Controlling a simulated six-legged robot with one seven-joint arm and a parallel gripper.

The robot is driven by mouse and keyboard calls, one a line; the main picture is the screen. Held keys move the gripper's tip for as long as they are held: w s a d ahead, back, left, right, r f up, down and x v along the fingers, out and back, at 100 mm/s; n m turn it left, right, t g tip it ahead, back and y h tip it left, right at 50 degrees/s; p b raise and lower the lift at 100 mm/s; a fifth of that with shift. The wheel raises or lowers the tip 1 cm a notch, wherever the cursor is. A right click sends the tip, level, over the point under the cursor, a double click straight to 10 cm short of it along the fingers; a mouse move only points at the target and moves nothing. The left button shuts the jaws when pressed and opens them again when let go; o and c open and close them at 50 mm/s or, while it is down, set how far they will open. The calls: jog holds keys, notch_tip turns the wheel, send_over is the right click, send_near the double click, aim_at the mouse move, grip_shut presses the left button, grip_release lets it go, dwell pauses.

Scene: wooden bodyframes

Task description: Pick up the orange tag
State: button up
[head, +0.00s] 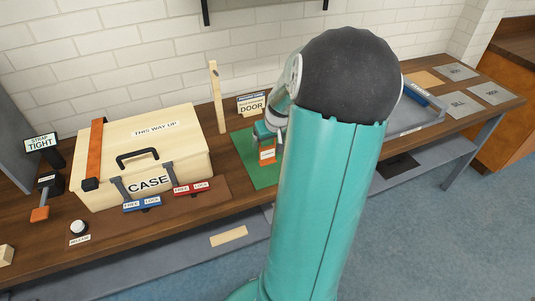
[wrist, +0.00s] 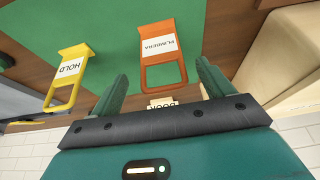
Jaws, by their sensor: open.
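The orange tag (wrist: 161,57) is a flat loop with a white label, lying on the green mat (wrist: 100,22) in the wrist view. In the head view the orange tag (head: 267,155) shows just below my gripper (head: 265,131), partly beside my arm. In the wrist view my gripper (wrist: 162,70) is open and empty. Its fingertips are to either side of the tag's open loop end in the picture; I cannot tell how far above it they are. A yellow tag (wrist: 70,71) marked HOLD lies left of the orange one, outside the fingers.
A wooden case (head: 145,150) with red and blue latches stands left of the mat. A DOOR sign (head: 252,106) and an upright wooden post (head: 216,97) stand behind. My arm hides the bench middle. A grey tray (head: 410,122) lies to the right.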

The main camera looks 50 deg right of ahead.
aim_at(268, 147)
jog(key=x, duration=0.5)
jog(key=shift+s+a, duration=0.1)
jog(key=shift+a, duration=0.1)
jog(key=c, duration=1.1)
jog(key=shift+o, duration=0.2)
jog(key=shift+r, duration=0.1)
jog(key=shift+r, duration=0.55)
jog(key=a+r, duration=1.1)
jog(key=a, duration=0.3)
jog(key=shift+s+r, duration=0.25)
jog(key=shift+r, duration=0.15)
